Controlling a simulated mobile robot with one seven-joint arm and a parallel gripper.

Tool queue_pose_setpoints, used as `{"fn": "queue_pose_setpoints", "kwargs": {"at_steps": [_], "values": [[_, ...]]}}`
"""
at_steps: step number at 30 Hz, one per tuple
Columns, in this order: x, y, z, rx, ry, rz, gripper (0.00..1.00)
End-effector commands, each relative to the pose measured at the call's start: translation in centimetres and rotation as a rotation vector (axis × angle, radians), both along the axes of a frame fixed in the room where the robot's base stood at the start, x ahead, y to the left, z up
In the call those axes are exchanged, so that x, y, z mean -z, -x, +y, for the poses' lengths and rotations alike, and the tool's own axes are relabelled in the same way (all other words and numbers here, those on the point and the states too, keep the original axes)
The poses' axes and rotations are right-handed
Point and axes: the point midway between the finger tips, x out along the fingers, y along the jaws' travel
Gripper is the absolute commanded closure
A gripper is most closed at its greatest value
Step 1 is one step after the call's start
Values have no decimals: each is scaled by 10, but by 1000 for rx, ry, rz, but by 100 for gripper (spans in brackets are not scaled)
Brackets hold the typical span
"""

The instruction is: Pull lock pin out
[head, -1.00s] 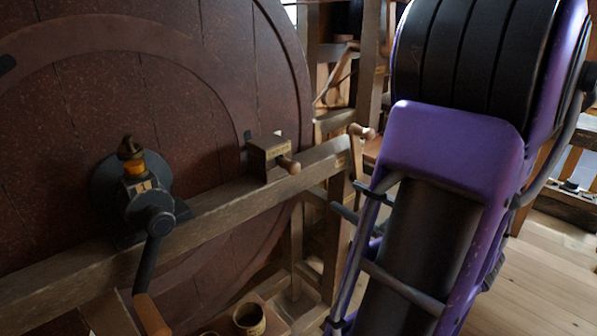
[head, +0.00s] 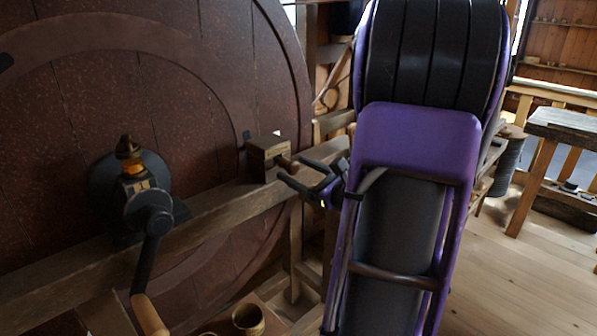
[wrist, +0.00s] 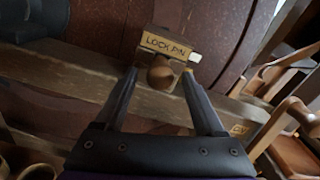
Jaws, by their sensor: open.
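The lock pin's wooden block (head: 268,158) sits on the wooden beam in front of the big wheel. Its turned wooden knob (head: 287,162) sticks out toward my gripper (head: 298,176). In the wrist view the block (wrist: 166,43) carries a "LOCK PIN" label, and the round knob (wrist: 160,74) lies between the tips of my gripper (wrist: 158,75). My gripper is open, one finger on each side of the knob. I cannot tell whether either finger touches it.
The large dark red wheel (head: 120,60) stands behind the beam (head: 215,200). A black crank with a wooden handle (head: 150,315) is at the left. A small wooden cup (head: 248,319) stands below. A workbench (head: 565,128) is at the right, with clear floor before it.

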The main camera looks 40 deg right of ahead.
Motion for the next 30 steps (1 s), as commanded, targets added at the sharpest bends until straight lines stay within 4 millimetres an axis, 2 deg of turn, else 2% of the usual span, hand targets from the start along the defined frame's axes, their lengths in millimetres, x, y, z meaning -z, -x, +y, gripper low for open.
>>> {"fn": "queue_pose_setpoints", "kwargs": {"at_steps": [5,15,17,30], "values": [[0,0,0,0,0,0,31],[0,0,0,0,0,0,92],[0,0,0,0,0,0,100],[0,0,0,0,0,0,100]]}}
